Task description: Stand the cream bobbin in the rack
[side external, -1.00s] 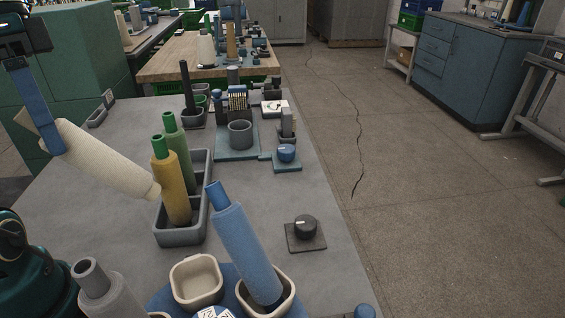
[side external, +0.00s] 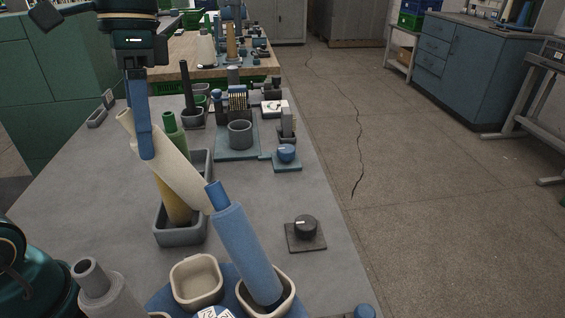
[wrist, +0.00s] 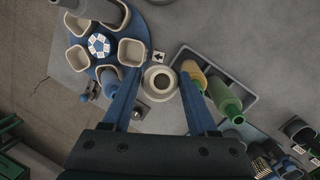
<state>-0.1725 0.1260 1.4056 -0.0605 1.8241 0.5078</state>
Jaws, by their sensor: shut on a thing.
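The cream bobbin (side external: 181,174) hangs tilted in my gripper (side external: 147,153), its upper end to the left and its lower end toward the right. In the side view it passes in front of the yellow bobbin and part of the grey rack (side external: 180,239). Whether it touches either is not clear. In the wrist view the cream bobbin (wrist: 147,84) shows end-on between my two blue fingers (wrist: 159,78). The rack (wrist: 224,71) is to its right there, holding the yellow bobbin (wrist: 196,72) and the green bobbin (wrist: 222,97).
A blue bobbin (side external: 244,246) leans in a cream cup on the blue turntable (side external: 168,303), close to the cream bobbin's lower end. A grey bobbin (side external: 107,293) stands at lower left. A black knob (side external: 305,227) is at right. Bare tabletop lies left of the rack.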

